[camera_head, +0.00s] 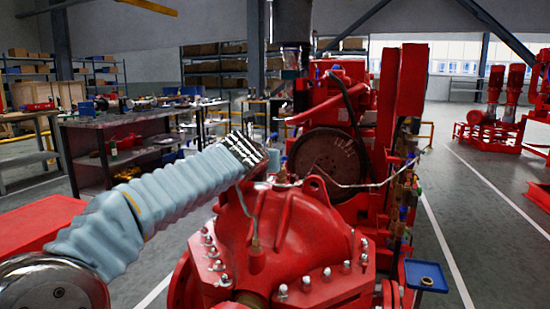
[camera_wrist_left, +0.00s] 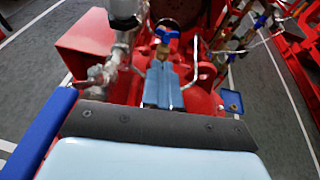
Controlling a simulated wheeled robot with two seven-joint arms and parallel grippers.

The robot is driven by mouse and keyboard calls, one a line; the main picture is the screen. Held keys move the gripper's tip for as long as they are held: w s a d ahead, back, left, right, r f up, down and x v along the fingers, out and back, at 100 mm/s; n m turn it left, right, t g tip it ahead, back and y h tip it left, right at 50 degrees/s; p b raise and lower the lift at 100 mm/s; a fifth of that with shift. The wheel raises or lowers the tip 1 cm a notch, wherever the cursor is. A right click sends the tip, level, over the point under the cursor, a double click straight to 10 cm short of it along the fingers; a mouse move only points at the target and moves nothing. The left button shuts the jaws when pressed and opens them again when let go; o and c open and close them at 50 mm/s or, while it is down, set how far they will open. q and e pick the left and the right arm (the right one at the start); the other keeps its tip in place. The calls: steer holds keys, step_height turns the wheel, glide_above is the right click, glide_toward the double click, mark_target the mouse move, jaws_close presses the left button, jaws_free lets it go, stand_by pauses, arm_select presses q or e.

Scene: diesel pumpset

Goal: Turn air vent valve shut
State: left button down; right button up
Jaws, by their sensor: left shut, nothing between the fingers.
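The air vent valve shows in the left wrist view as a small brass body with a blue handle (camera_wrist_left: 167,36). It stands on top of the red pump casing (camera_head: 290,235). My left gripper (camera_wrist_left: 162,72) is shut and empty, its pale blue fingers pointing at the valve just short of or against the brass body; contact cannot be told. In the head view my sleeved left arm reaches from the left, and the gripper tip (camera_head: 273,160) is mostly hidden behind the wrist. The valve's handle is not clear there. My right gripper is not in view.
A red engine with a round flywheel (camera_head: 326,155) stands behind the casing. Thin metal pipes run near the valve. A small blue tray (camera_head: 426,276) is at the right. A workbench (camera_head: 120,140) stands at the left. Open floor lies to the right.

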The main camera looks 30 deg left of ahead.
arm_select(q)
steer(key=x, duration=0.6)
steer(key=r+p+x, duration=0.1)
steer(key=x, duration=0.2)
steer(key=shift+w+a, duration=0.25)
steer(key=shift+w, duration=0.2)
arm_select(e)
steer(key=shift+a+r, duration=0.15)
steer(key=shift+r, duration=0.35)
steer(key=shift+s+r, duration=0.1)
